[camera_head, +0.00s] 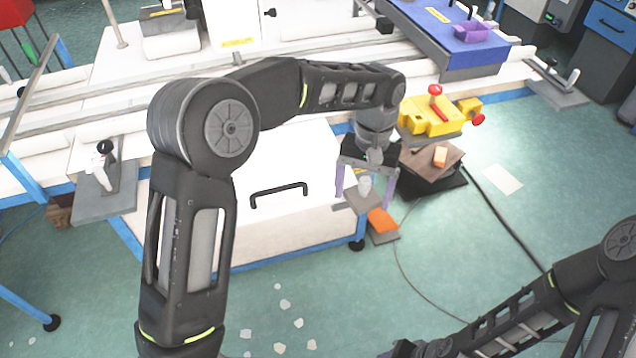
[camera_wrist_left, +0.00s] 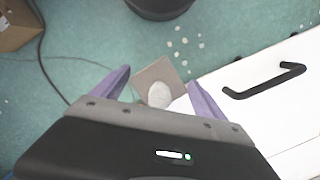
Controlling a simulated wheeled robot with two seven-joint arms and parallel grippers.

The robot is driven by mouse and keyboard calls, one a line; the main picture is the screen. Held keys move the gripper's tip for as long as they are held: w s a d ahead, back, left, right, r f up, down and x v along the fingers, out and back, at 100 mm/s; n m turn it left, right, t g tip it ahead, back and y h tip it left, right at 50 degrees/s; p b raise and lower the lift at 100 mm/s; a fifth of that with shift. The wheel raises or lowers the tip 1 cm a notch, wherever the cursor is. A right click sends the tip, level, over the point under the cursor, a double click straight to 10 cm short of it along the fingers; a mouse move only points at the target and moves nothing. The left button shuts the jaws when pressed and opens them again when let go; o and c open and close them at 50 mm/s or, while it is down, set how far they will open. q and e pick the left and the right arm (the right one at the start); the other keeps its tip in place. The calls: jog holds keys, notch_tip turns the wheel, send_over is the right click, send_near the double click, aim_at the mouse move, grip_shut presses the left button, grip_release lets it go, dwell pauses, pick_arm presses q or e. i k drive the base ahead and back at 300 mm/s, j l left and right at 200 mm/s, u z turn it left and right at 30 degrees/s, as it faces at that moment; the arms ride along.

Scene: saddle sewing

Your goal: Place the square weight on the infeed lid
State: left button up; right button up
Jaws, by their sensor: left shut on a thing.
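My left gripper (camera_head: 367,182) reaches down at the right end of the white panel. Its purple fingers are shut on the square weight (camera_head: 360,203), a flat grey-brown plate with a pale round knob. In the left wrist view the weight (camera_wrist_left: 150,75) sits between the fingertips (camera_wrist_left: 160,92), above the floor. A white panel with a black handle (camera_head: 278,194) lies left of the gripper; I cannot tell if it is the infeed lid.
A yellow device with red knobs (camera_head: 430,116) and a brown block (camera_head: 428,163) stand right of the gripper. An orange block (camera_head: 382,221) lies just below it. A blue machine plate (camera_head: 440,35) is at the back. Open green floor is at the lower middle.

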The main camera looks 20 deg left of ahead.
aim_at(428, 21)
jog(key=i+l, duration=0.35)
jog(key=l, duration=0.15)
jog(key=i+l, duration=0.75)
jog(key=l, duration=0.25)
jog(key=i+l, duration=0.35)
jog(key=l, duration=0.15)
